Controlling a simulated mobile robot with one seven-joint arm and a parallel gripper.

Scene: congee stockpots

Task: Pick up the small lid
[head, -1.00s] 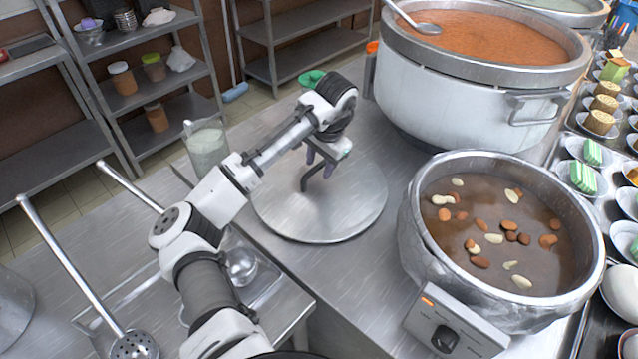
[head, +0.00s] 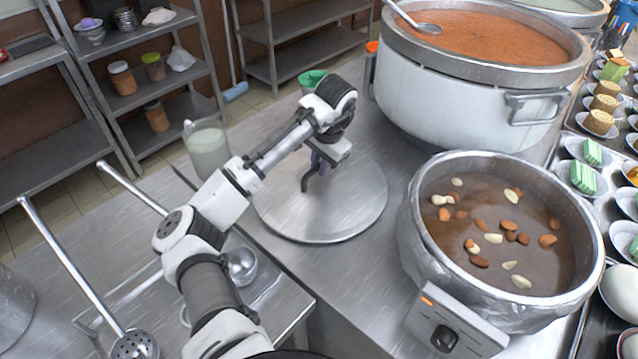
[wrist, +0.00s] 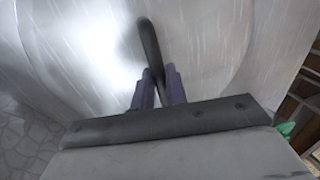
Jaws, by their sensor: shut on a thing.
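The small lid (head: 345,212) is a round, flat, shiny metal disc with a dark bent handle (head: 305,183). It lies on the steel counter between the big pot and my arm. My gripper (head: 318,165) is over the lid, with its purple fingers shut on the handle. In the wrist view the dark handle (wrist: 150,45) runs down between the two fingertips (wrist: 158,80), and the bright lid surface (wrist: 95,60) spreads around it. The handle's lower end is partly hidden by the fingers.
A small pot of brown congee with nuts (head: 410,225) stands right of the lid. A large pot of orange congee (head: 450,110) stands behind. A jug (head: 207,150) and green container (head: 311,79) stand near the counter's back-left edge. Ladles (head: 75,265) lie left.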

